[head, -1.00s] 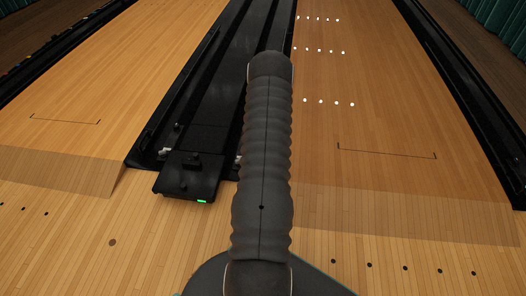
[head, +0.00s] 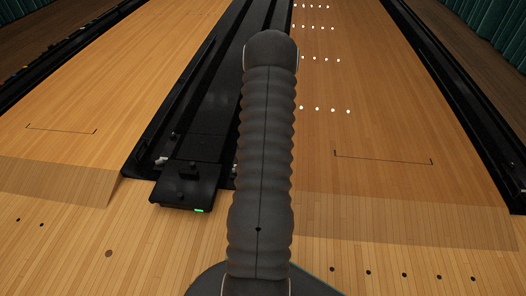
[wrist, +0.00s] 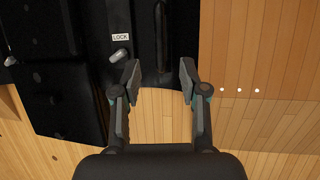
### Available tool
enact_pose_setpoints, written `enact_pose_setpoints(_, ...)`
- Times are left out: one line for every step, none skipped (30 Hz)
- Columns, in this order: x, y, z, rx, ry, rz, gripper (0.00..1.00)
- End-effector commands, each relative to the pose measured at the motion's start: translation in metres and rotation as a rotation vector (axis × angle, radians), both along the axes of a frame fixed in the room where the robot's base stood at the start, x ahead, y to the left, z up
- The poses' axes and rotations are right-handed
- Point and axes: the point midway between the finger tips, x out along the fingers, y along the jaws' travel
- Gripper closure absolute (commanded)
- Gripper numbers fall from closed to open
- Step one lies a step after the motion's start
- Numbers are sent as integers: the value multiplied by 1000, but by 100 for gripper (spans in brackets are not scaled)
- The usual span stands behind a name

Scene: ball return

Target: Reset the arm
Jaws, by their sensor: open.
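My gripper (wrist: 158,80) shows in the wrist view with its two fingers spread apart and nothing between them. It points down over the black ball return track (wrist: 175,30) and the wood floor beside it. In the head view my arm rises through the middle of the picture, and my gripper is hidden there. A white "LOCK" label (wrist: 120,37) and a light-coloured lever (wrist: 120,55) sit on the black unit, left of the fingers.
The black ball return unit (head: 186,186) with a small green light stands left of my arm at the front end of the black track. Wooden lanes (head: 100,90) lie on the left and on the right (head: 370,130). Black gutters (head: 455,90) edge the lanes.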

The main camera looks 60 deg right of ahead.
Motion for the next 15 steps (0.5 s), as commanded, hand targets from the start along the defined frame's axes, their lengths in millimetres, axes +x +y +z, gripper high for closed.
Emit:
enact_pose_setpoints(0, 0, 0, 0, 0, 0, 57)
enact_pose_setpoints(0, 0, 0, 0, 0, 0, 57)
enact_pose_setpoints(0, 0, 0, 0, 0, 0, 57)
enact_pose_setpoints(0, 0, 0, 0, 0, 0, 57)
enact_pose_setpoints(0, 0, 0, 0, 0, 0, 57)
enact_pose_setpoints(0, 0, 0, 0, 0, 0, 57)
enact_pose_setpoints(0, 0, 0, 0, 0, 0, 57)
enact_pose_setpoints(0, 0, 0, 0, 0, 0, 57)
enact_pose_setpoints(0, 0, 0, 0, 0, 0, 57)
enact_pose_setpoints(0, 0, 0, 0, 0, 0, 57)
enact_pose_setpoints(0, 0, 0, -1, 1, 2, 57)
enact_pose_setpoints(0, 0, 0, -3, 2, 8, 57)
enact_pose_setpoints(0, 0, 0, -7, 5, 18, 57)
enact_pose_setpoints(0, 0, 0, -11, 8, 32, 57)
enact_pose_setpoints(1, 1, 0, -20, 12, 63, 57)
